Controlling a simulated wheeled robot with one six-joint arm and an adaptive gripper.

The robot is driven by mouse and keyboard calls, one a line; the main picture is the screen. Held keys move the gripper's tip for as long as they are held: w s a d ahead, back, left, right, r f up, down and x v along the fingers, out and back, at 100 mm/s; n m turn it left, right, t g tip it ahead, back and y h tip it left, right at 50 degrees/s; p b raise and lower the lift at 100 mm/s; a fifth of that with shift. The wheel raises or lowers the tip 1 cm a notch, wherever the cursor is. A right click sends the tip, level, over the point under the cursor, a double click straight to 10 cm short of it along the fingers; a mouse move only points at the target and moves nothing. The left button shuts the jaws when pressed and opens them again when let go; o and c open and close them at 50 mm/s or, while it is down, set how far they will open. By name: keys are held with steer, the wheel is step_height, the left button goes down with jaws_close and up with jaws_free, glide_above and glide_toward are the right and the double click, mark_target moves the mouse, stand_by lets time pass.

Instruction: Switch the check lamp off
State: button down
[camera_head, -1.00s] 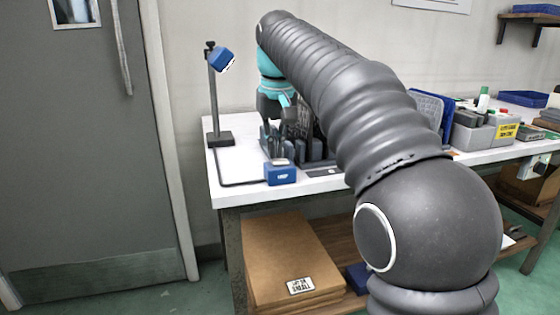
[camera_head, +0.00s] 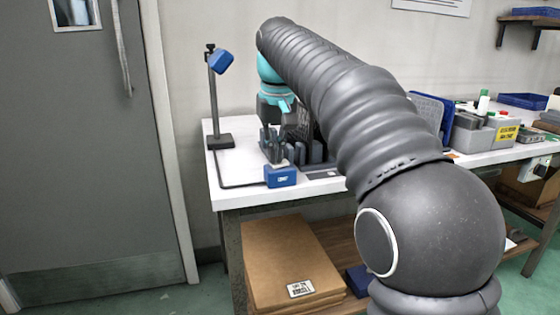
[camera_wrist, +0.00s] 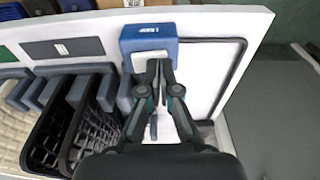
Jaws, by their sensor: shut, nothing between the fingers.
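The check lamp has a blue head (camera_head: 221,62) on a dark upright post at the left end of the bench. No lit face shows on the head. A blue switch box (camera_head: 281,177) sits at the bench's front edge, joined to the lamp by a dark cable. In the wrist view the switch box (camera_wrist: 149,38) has a pale rocker (camera_wrist: 146,61) on its near side. My gripper (camera_wrist: 161,66) is shut and empty, its fingertips at the rocker; whether they touch it, I cannot tell. In the head view my gripper (camera_head: 275,152) is just behind the box.
Dark slotted racks (camera_wrist: 88,115) stand close beside my gripper. A grey plate (camera_wrist: 62,48) lies on the white bench (camera_head: 228,165). Grey bins (camera_head: 473,133) stand farther right. The bench's left end has bare room around the lamp base.

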steer(key=shift+r+p, duration=1.85)
steer(key=shift+r, duration=1.5)
steer(key=s+d+f+m+t, duration=0.1)
steer(key=s+d+f+t, duration=0.1)
steer(key=s+d+f, duration=0.6)
steer(key=s+d+f+m+t, duration=0.1)
steer(key=s+d+f+m, duration=0.1)
steer(key=s+d+f, duration=0.6)
steer(key=s+f, duration=0.6)
steer(key=s, duration=0.6)
steer(key=shift+d+f+t, duration=0.15)
steer(key=shift+d+t, duration=0.05)
steer(key=shift+t, duration=0.2)
